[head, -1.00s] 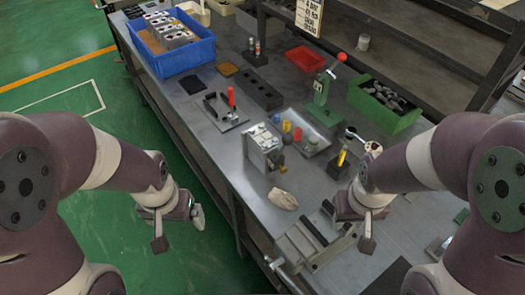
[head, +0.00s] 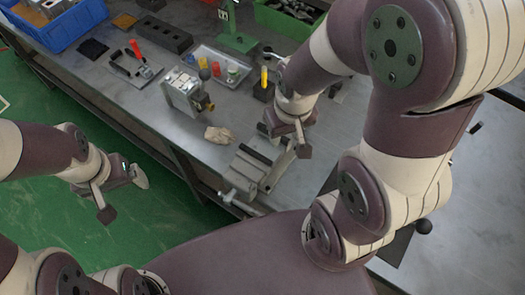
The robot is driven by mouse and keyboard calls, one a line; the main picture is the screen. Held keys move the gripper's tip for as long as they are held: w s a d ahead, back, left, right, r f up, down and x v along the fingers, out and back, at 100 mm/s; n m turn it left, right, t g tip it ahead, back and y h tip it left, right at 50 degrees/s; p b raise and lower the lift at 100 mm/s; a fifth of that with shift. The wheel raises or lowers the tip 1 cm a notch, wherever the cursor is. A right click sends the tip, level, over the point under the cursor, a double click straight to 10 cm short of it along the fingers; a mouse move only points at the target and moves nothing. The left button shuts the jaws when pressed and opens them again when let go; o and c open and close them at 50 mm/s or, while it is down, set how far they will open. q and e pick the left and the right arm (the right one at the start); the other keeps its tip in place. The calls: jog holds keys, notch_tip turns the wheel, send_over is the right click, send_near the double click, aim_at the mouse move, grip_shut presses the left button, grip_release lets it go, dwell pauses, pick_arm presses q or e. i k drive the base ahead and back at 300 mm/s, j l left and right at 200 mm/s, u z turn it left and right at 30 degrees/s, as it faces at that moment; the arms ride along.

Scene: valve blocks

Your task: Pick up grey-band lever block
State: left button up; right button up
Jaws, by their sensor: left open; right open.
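A silvery metal block (head: 183,90) stands upright on the grey workbench, with pale tops and a dark and yellowish fitting on its right side. I cannot make out a grey band or a lever on it. More blocks sit in the blue crate (head: 74,27) at the upper left, partly cut off by the picture edge. My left gripper (head: 122,194) is open and empty over the green floor, left of the bench. My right gripper (head: 290,140) is open and appears empty above the bench, right of the metal block and apart from it; my arm partly hides it.
A tray (head: 235,77) with coloured pieces lies behind the block. A crumpled beige cloth (head: 219,134) and a grey vise (head: 250,168) are in front. A red-handled clamp (head: 136,62) and dark block (head: 164,35) lie behind left. A green bin (head: 285,22) stands farther back.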

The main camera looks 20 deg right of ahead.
aim_at(188, 103)
jog(key=i+j+z, duration=0.25)
jog(key=j+z, duration=0.25)
jog(key=i+j+z, duration=0.15)
jog(key=j+z, duration=0.2)
jog(key=z, duration=0.15)
jog(key=j+z, duration=1.05)
jog(key=k+j+z, duration=0.15)
jog(key=j+z, duration=0.35)
jog(key=k+j+z, duration=0.2)
jog(key=j+z, duration=0.3)
jog(key=k+j+z, duration=0.3)
jog(key=z, duration=0.2)
jog(key=k+j+z, duration=0.35)
jog(key=z, duration=0.15)
